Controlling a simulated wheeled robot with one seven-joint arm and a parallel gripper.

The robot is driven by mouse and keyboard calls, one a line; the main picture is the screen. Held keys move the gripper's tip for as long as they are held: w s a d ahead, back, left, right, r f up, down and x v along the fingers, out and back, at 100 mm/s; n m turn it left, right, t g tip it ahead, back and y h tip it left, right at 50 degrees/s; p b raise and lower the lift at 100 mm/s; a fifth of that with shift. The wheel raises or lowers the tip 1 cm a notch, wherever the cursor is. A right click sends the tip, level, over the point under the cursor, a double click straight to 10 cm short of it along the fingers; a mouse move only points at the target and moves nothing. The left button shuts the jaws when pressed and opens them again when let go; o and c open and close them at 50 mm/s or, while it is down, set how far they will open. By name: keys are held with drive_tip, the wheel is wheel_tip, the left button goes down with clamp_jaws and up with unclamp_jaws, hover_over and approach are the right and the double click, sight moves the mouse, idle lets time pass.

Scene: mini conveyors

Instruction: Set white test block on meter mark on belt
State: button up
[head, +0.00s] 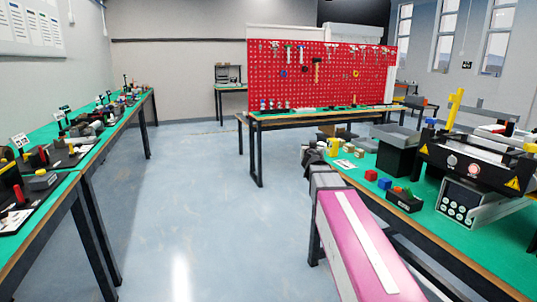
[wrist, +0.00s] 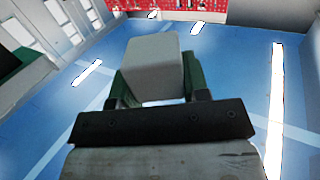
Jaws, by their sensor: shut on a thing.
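The white test block (wrist: 155,68) appears pale grey-white in the wrist view. My gripper (wrist: 157,76) is shut on it, with a green-padded finger on each side. The block is held in the air, with blue floor behind it. A mini conveyor (head: 480,155) with yellow warning signs stands on the green-topped bench at the right. Its belt is seen at a low angle and partly hidden by its frame. I cannot make out a meter mark on it.
The left bench (head: 70,190) holds several devices. The floor between is clear.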

drive_tip(key=shift+n+y, duration=0.6)
drive_tip(key=shift+y, duration=0.3)
drive_tip(key=shift+s+a+r, duration=0.15)
drive_tip(key=shift+r, duration=0.95)
drive_tip(key=shift+s+a+r, duration=0.1)
drive_tip(key=shift+a+r, duration=0.05)
drive_tip(key=shift+r, duration=0.9)
drive_tip(key=shift+n+y, duration=0.3)
drive_tip(key=shift+y, duration=0.2)
drive_tip(key=shift+s+r, duration=0.25)
drive_tip(key=shift+r, duration=0.95)
drive_tip(key=shift+s+r, duration=0.25)
drive_tip(key=shift+r, duration=0.9)
